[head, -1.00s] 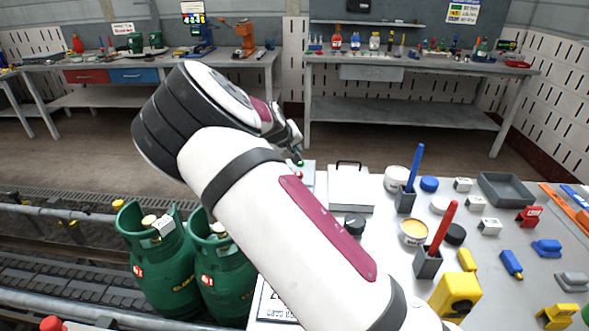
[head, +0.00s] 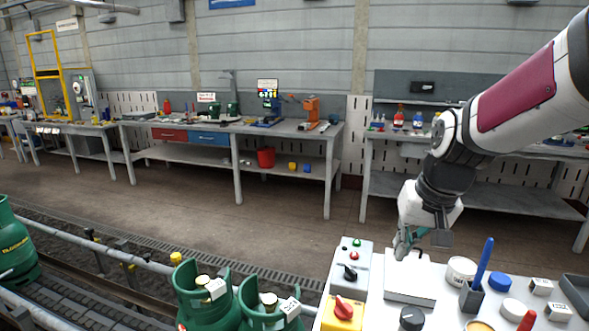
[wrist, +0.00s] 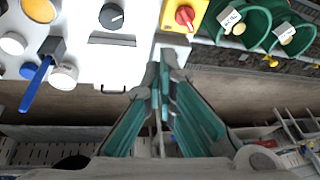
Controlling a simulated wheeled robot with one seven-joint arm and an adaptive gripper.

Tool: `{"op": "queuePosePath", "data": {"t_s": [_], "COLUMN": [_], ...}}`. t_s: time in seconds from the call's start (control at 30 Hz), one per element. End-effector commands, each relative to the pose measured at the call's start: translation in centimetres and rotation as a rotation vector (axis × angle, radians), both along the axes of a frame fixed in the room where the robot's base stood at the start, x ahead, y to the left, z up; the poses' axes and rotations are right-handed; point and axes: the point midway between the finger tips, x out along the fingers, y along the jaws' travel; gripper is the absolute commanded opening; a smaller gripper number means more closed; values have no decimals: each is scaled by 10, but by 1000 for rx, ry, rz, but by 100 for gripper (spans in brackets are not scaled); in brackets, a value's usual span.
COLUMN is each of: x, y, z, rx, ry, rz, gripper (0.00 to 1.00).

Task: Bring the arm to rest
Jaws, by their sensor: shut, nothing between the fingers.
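My gripper (head: 403,246) hangs at the end of my arm on the right of the head view, above the far edge of the white table near the white box with a handle (head: 410,283). Its teal fingers also show in the wrist view (wrist: 163,85), with the tips close together and nothing between them. The fingers point downward in the head view. In the wrist view the table's edge and the floor lie beyond the fingers.
A control box (head: 350,268) with buttons and a yellow box with a red knob (head: 343,312) stand left of my gripper. Green gas cylinders (head: 205,295) stand by the conveyor (head: 80,285). A blue marker (head: 483,262) stands upright in a holder. Open floor lies before the workbenches.

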Motion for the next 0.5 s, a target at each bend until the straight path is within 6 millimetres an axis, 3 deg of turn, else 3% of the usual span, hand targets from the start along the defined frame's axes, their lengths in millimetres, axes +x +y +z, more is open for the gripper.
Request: {"op": "queuePosePath", "data": {"t_s": [0.03, 0.23, 0.5], "x": [-20, -99, -198], "y": [2, 10, 14], "z": [12, 38, 45], "rx": [16, 26, -50], "ry": [-8, -16, -30], "rz": [8, 58, 98], "gripper": [0, 0, 0]}}
